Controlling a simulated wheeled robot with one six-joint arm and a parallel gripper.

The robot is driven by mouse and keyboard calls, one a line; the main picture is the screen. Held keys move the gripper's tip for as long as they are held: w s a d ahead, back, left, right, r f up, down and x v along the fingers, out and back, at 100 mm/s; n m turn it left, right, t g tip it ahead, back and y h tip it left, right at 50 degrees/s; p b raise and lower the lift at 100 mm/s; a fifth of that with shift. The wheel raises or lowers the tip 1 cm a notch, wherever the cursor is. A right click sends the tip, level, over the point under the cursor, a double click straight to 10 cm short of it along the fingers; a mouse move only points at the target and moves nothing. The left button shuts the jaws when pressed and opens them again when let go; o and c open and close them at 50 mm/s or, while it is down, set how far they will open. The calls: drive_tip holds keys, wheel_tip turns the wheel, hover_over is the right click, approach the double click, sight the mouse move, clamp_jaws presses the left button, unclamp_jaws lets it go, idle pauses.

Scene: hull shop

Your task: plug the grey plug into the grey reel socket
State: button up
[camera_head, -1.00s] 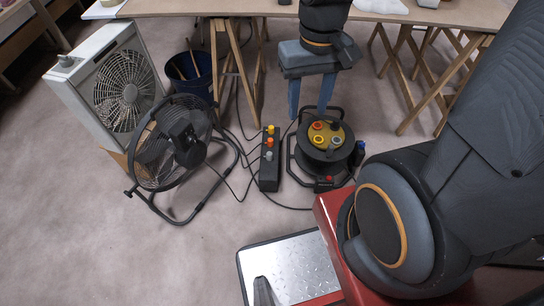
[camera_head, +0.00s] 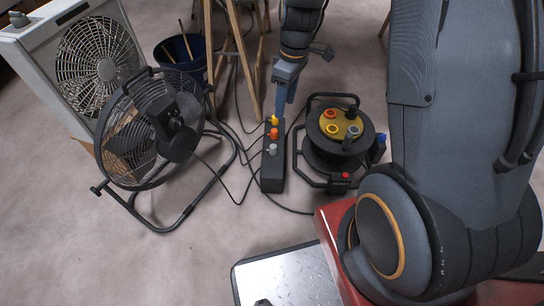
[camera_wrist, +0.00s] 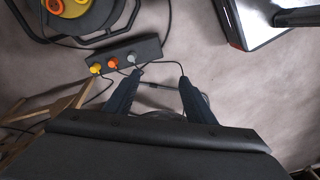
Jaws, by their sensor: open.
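The grey plug (camera_head: 272,149) sits in the near end of a black power strip (camera_head: 271,178), in line with an orange plug (camera_head: 273,133) and a yellow plug (camera_head: 274,120). It also shows in the wrist view (camera_wrist: 131,58), just beyond the left fingertip and outside the gap between the fingers. My gripper (camera_wrist: 159,78) is open and empty, its two blue-grey fingers apart. In the head view my gripper (camera_head: 284,98) hangs by the strip's far end; one finger shows clearly. The grey reel socket (camera_head: 353,131) is on the yellow face of the cable reel (camera_head: 341,152), right of the strip.
A black floor fan (camera_head: 165,130) stands left of the strip, with a white box fan (camera_head: 95,65) and a blue bucket (camera_head: 180,52) behind. Dark cables lie on the floor around the strip. Trestle legs (camera_head: 220,60) stand at the back.

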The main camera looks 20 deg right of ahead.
sight(273, 146)
drive_tip(key=w+f+n+b, duration=0.2)
drive_tip(key=w+f+b, duration=0.2)
drive_tip(key=f, duration=0.5)
drive_tip(key=w+d+f+n+b, duration=0.1)
drive_tip(key=w+f+b, duration=0.3)
drive_tip(key=f, duration=0.6)
drive_tip(key=w+f+n+b, duration=0.4)
drive_tip(key=f+b, duration=0.3)
drive_tip(key=f, duration=0.3)
drive_tip(key=shift+w+d+f, duration=0.25)
drive_tip(key=shift+w, duration=0.15)
drive_tip(key=shift+a+f+b, duration=0.15)
drive_tip(key=shift+f+b, duration=0.35)
drive_tip(key=shift+f, duration=0.75)
drive_tip(key=f+b, duration=0.1)
drive_tip(key=f, duration=0.1)
drive_tip(key=a+f+b, duration=0.1)
drive_tip(key=f+b, duration=0.1)
drive_tip(key=f, duration=0.1)
drive_tip(key=shift+a+f, duration=0.1)
drive_tip(key=shift+c, duration=0.5)
drive_tip(key=c, duration=1)
